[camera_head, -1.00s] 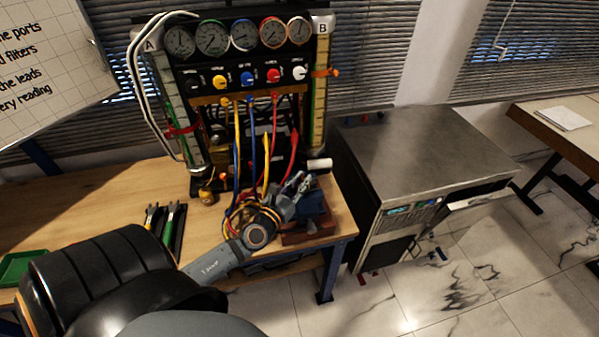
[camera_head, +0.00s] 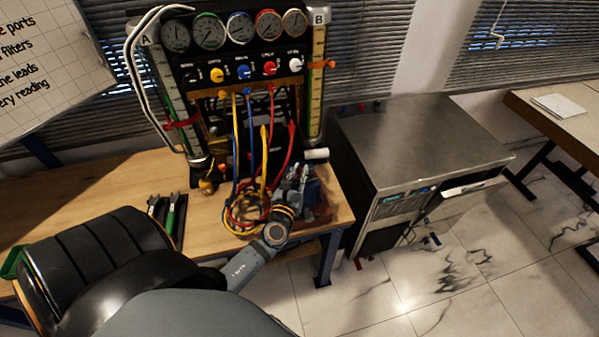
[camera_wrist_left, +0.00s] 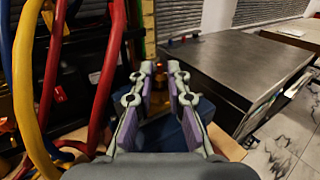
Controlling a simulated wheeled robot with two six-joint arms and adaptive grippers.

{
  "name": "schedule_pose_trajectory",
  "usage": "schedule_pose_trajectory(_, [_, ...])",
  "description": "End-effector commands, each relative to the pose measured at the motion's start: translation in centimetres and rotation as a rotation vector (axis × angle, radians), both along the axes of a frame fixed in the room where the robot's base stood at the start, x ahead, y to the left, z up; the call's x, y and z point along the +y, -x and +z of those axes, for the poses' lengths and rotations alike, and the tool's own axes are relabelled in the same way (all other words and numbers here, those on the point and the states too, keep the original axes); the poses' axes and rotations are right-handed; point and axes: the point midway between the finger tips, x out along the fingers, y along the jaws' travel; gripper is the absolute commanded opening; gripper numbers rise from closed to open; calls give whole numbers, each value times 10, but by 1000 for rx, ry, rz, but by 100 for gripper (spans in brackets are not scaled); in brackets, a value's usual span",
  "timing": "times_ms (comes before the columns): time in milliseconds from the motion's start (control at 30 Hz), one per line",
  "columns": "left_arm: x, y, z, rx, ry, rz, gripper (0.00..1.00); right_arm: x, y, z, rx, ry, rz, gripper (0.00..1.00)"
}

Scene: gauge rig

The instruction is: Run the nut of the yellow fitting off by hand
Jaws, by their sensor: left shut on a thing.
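My left gripper (camera_head: 302,172) reaches over the blue vise (camera_head: 314,190) at the bench's front right corner. In the left wrist view its two fingers (camera_wrist_left: 161,70) point away from me, close together above the blue vise (camera_wrist_left: 160,132). A small brass-yellow piece, the nut of the yellow fitting (camera_wrist_left: 159,80), shows between the fingertips, and they are shut on it. The fingers and shadow hide most of the fitting, so its thread cannot be made out. My right gripper is not in view.
Yellow, blue and red hoses (camera_head: 245,207) hang from the gauge panel (camera_head: 240,72) and loop beside my left wrist; in the wrist view they crowd the left side. A white cylinder (camera_head: 315,154) lies behind the vise. A steel-topped cabinet (camera_head: 420,140) stands to the right.

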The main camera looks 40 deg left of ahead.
Motion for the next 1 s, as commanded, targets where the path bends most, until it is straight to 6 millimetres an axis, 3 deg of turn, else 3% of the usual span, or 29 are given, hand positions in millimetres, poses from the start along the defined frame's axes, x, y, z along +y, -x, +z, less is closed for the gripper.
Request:
schedule_pose_trajectory(33, [0,0,0,1,0,0,18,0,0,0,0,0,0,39])
schedule_pose_trajectory(200, [0,0,0,1,0,0,39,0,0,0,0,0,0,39])
schedule_pose_trajectory(567, [-2,8,-1,3,1,0,39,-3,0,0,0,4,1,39])
schedule_pose_trajectory(1000, [-31,100,-1,4,2,1,39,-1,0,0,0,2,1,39])
